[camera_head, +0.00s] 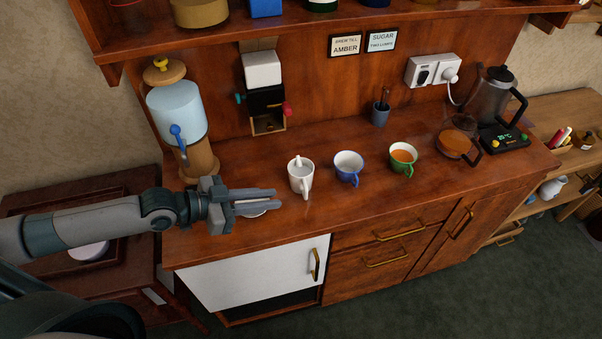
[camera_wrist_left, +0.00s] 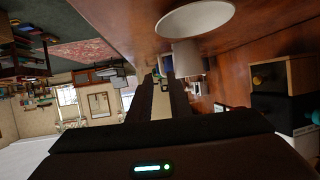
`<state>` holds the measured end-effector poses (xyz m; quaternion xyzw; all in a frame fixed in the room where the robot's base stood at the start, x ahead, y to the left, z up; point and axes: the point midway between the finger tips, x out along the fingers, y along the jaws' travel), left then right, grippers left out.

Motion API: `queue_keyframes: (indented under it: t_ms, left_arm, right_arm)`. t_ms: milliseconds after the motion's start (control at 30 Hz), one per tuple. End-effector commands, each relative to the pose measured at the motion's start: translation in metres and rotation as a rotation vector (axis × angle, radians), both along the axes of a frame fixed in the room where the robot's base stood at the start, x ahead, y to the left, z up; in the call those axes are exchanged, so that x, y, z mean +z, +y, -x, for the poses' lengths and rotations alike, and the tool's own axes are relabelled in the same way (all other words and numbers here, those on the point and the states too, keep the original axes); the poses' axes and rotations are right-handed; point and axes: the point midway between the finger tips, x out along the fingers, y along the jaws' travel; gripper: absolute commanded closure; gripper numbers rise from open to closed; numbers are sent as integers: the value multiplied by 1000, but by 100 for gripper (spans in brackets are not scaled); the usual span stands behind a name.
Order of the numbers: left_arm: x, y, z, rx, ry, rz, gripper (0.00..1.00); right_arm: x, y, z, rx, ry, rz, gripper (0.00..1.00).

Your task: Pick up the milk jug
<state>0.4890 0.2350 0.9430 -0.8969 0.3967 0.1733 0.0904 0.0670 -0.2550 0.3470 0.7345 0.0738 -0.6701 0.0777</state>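A tall white jug-like vessel (camera_head: 300,180) with a handle stands upright on the wooden counter, left of the blue cup (camera_head: 348,168) and the green cup (camera_head: 402,158). I take it as the milk jug. It also shows in the left wrist view (camera_wrist_left: 187,60), ahead of the fingers. My left gripper (camera_head: 275,200) is low over the counter, left of the vessel, fingers pointing at it. Its fingers are apart with nothing between them, and they do not seem to touch the vessel. My right gripper is not in view.
A water dispenser (camera_head: 176,112) stands behind my left gripper. A glass pot (camera_head: 455,143) and a kettle (camera_head: 490,98) stand at the right. Another small white jug (camera_head: 553,187) sits on the lower unit at far right. The front counter strip is clear.

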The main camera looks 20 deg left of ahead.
Motion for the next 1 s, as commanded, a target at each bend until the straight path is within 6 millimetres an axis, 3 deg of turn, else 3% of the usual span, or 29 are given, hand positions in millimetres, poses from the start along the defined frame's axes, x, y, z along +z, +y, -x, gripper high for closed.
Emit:
queue_keyframes:
  t_ms: [400, 1000]
  left_arm:
    - [-19, -38, -35, 1, 1, 2, 82]
    - [-24, -46, -42, 0, 1, 1, 82]
  right_arm:
    - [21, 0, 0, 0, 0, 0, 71]
    - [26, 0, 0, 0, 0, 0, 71]
